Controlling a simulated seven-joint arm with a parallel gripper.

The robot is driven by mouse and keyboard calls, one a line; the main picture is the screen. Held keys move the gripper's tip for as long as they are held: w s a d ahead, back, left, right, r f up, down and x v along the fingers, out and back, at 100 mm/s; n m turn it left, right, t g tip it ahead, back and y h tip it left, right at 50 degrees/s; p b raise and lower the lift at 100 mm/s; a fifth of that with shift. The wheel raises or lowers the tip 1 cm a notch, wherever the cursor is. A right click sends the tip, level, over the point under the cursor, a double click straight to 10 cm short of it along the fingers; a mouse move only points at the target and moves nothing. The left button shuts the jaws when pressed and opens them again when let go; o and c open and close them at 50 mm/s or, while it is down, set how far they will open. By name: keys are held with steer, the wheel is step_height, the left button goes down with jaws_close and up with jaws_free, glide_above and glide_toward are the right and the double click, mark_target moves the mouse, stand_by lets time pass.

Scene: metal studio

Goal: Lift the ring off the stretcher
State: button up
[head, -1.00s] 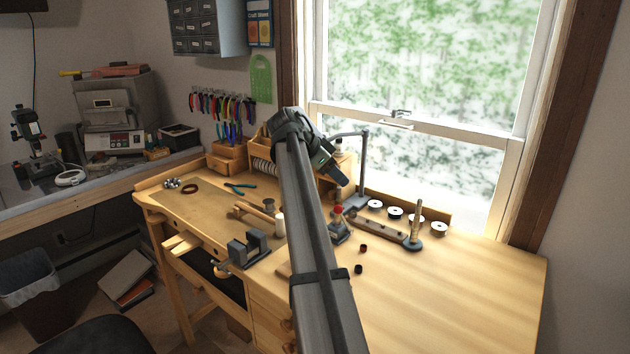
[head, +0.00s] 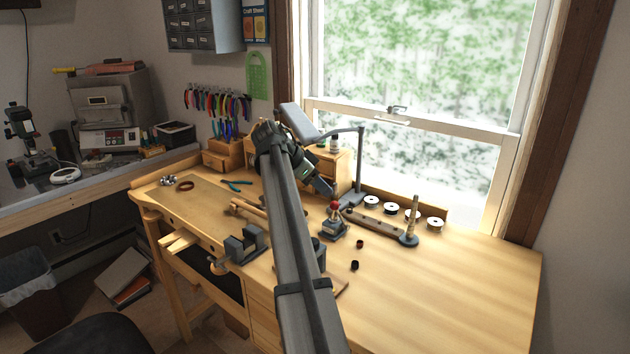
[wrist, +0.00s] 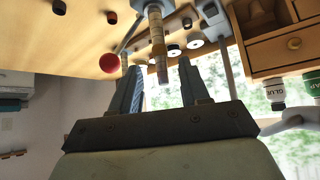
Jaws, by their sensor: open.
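The ring stretcher (head: 333,228) stands upright on the bench in the head view, with a red ball on its lever. In the wrist view its banded post (wrist: 156,42) points toward me, and the red ball (wrist: 110,63) is to its left. A pale band shows around the post close to its base, but I cannot surely tell the ring from the post's markings. My gripper (wrist: 160,66) is open and empty. The post's end appears between the two fingers in the picture; its depth is unclear. In the head view my gripper (head: 328,190) is just above the stretcher, and its fingertips are hard to make out.
A tall mandrel on a round base (head: 410,228) stands right of the stretcher, with several spools (head: 391,209) behind. A wooden drawer box (wrist: 290,50) with glue bottles is at the wrist view's right. The bench's right side is clear.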

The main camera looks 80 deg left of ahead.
mark_target(332, 196)
steer(key=shift+x, duration=2.4)
steer(key=shift+c, duration=0.3)
steer(key=c, duration=0.7)
steer(key=shift+c, duration=0.2)
steer(key=shift+r, duration=0.2)
steer(key=shift+r, duration=1.1)
steer(key=shift+r, duration=0.15)
steer(key=shift+r, duration=1.05)
